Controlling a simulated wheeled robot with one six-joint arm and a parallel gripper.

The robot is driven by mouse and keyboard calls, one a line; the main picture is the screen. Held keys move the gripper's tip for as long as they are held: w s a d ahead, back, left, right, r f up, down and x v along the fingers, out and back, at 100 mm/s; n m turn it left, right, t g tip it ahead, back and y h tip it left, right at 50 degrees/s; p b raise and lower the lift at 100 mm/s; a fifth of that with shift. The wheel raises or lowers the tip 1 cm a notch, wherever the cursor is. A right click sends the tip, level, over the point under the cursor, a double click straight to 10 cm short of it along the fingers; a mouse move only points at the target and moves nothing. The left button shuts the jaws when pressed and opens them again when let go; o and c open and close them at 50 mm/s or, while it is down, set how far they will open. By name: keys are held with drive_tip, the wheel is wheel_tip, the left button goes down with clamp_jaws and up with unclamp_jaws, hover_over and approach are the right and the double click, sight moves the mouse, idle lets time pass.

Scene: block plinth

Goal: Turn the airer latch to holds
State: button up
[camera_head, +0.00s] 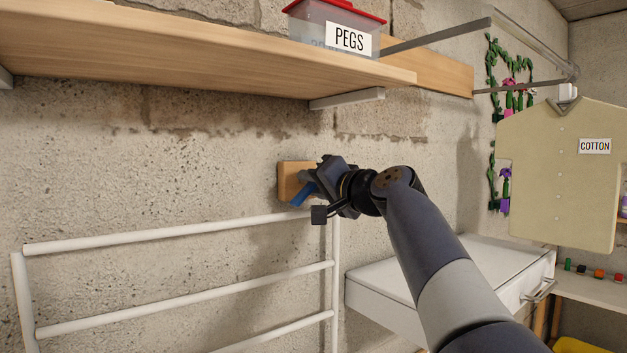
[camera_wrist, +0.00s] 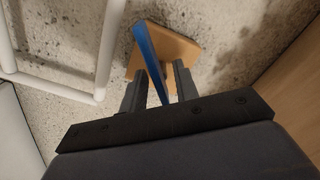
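The airer latch is a blue lever (camera_head: 303,194) on a square wooden plate (camera_head: 287,184) fixed to the wall, beside the upper right corner of the white airer (camera_head: 160,235). In the head view the lever slants down and left, partly hidden by my gripper (camera_head: 322,190). In the wrist view the blue lever (camera_wrist: 149,58) runs between the two fingers of my gripper (camera_wrist: 158,84), in front of the wooden plate (camera_wrist: 180,48). The fingers stand apart with gaps showing beside the lever, so my gripper is open around it. No "holds" marking is readable.
A wooden shelf (camera_head: 200,45) with a red-lidded PEGS box (camera_head: 338,28) is above my gripper. A white drawer unit (camera_head: 440,275) is below right. A beige garment (camera_head: 560,170) labelled COTTON hangs at right from a metal rail. Bare wall lies left of the plate.

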drive_tip(key=shift+c, duration=0.3)
clamp_jaws()
drive_tip(key=shift+f+n, duration=0.1)
drive_tip(key=shift+n, duration=0.2)
drive_tip(key=shift+f+n+b, duration=0.1)
drive_tip(key=shift+n+b, duration=0.7)
drive_tip(key=shift+b, duration=0.1)
drive_tip(key=n+b, duration=0.1)
drive_tip(key=n, duration=0.1)
drive_tip(key=shift+n, duration=0.3)
drive_tip(key=n+b, duration=0.2)
drive_tip(key=n, duration=0.3)
drive_tip(key=shift+d, duration=0.1)
drive_tip(key=shift+n+b, duration=0.3)
